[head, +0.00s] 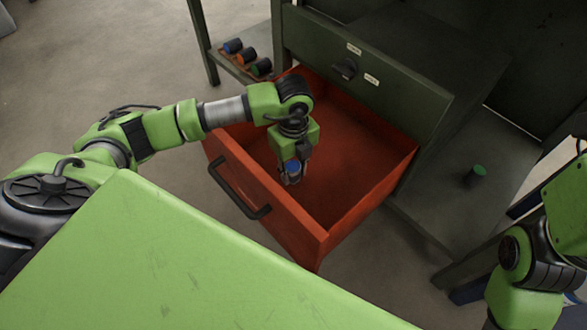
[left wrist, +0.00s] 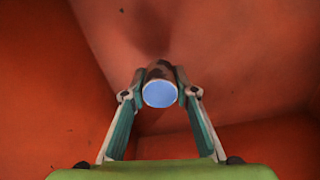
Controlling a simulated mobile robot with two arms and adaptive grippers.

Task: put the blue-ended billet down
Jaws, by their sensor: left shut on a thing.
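The blue-ended billet (left wrist: 160,92) is between the fingers of my left gripper (left wrist: 160,88) in the left wrist view, with its light blue end facing the camera. In the head view my left gripper (head: 291,178) reaches down into the open red drawer (head: 352,201), shut on the billet, and the blue end (head: 291,166) shows between the fingers. I cannot tell whether the billet touches the drawer floor. My right arm shows at the right edge of the head view, but its gripper is out of view.
The drawer has a dark handle (head: 238,190) on its front. Several dark billets with coloured ends lie on a low rack (head: 236,69) behind it. A green-ended billet (head: 475,175) stands on the grey shelf (head: 485,215) at right. The drawer floor around the gripper looks clear.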

